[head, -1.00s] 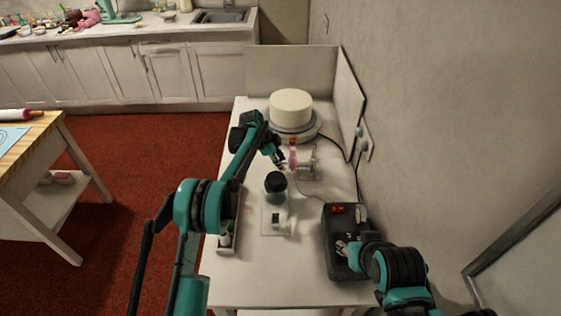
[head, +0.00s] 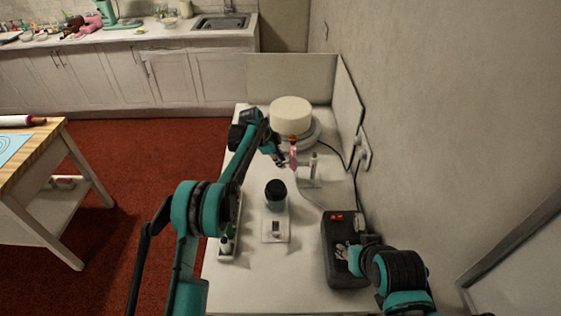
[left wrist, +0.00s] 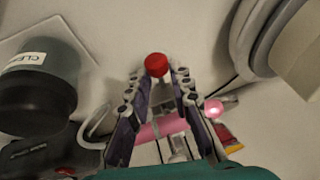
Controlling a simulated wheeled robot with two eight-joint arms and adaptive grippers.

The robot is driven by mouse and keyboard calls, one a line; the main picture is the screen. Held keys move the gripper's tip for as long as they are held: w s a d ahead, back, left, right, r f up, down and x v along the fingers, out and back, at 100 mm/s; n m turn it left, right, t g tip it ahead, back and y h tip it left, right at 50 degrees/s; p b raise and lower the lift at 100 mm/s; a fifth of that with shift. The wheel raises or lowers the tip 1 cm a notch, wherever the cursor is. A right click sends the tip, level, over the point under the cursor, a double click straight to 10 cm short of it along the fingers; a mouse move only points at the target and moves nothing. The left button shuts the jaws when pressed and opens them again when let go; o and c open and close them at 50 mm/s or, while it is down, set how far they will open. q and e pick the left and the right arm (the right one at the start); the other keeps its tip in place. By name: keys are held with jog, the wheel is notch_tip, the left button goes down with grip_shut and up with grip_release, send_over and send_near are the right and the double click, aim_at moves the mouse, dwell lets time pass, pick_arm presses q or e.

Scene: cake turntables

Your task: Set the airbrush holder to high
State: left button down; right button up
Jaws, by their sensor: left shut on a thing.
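The pink airbrush (head: 294,154) sits at the white airbrush holder (head: 313,166) on the white table, in front of the cake turntable. The holder has an upright post. My left gripper (head: 281,162) is beside the airbrush, on its left. In the left wrist view, a red knob (left wrist: 156,65) lies between the fingertips of my left gripper (left wrist: 157,78), which is shut on it. The pink body of the airbrush (left wrist: 160,128) crosses behind the fingers. My right gripper (head: 344,251) is over the dark box; its fingers are too small to judge.
A white cake (head: 290,110) stands on the turntable (head: 312,141). A dark-lidded jar (head: 275,192) stands on the table near a small white plate (head: 275,231). A dark box with red switches (head: 335,230) is at the right. Wall panels close the back and right.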

pick_arm(q)
jog(key=c, duration=1.4)
grip_release()
jog(key=shift+r, duration=0.2)
jog(key=shift+o, duration=0.2)
jog(key=v, duration=1.2)
